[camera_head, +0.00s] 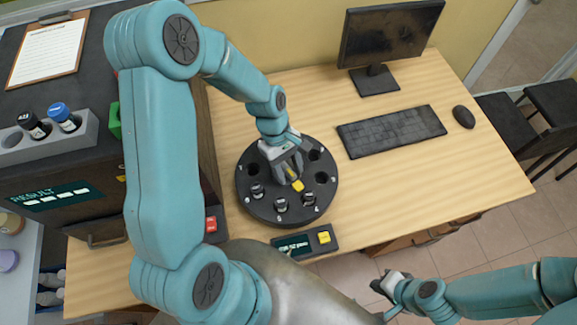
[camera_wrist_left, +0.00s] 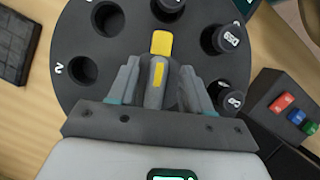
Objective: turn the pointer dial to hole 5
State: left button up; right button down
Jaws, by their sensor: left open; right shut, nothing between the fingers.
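The pointer dial (camera_head: 297,186), grey with a yellow tip, sits at the middle of a black round carousel (camera_head: 244,205) with numbered holes. Its tip points down-right in the head view, toward a vial (camera_head: 308,198) beside a number that looks like 4. In the left wrist view the pointer (camera_wrist_left: 160,44) points up toward a vial (camera_wrist_left: 169,8). My left gripper (camera_head: 290,171) is over the dial; its fingers (camera_wrist_left: 158,85) stand open on either side of the pointer's grey bar. I cannot tell whether they touch it. My right gripper (camera_head: 384,284) is shut and empty, off the table's front edge.
Two more vials (camera_head: 281,205) (camera_head: 257,191) stand in the carousel; the holes at its right (camera_head: 321,177) look empty. A small panel with a yellow button (camera_head: 324,237) lies in front. A keyboard (camera_head: 391,131), mouse (camera_head: 463,116) and monitor (camera_head: 390,35) stand behind right. A result machine (camera_head: 60,185) is left.

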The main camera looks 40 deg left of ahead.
pick_arm(q)
jog(key=shift+w+f, duration=0.1)
jog(key=shift+w, duration=0.05)
grip_shut()
jog(key=shift+m, duration=0.3)
jog(key=m, duration=0.2)
jog(key=m+g+y+b, duration=0.1)
jog(key=m, duration=0.1)
jog(key=shift+a+g, duration=0.15)
jog(key=shift+g, duration=0.15)
jog(key=shift+s+a+m+g+y+b, duration=0.1)
jog(key=shift+m+g+y+b, duration=0.2)
jog(key=shift+m, duration=0.7)
jog(key=shift+s+a+m+g+y+b, duration=0.1)
jog(key=shift+m+y+b, duration=0.2)
jog(key=shift+m, duration=0.7)
grip_release()
jog(key=shift+s, duration=0.1)
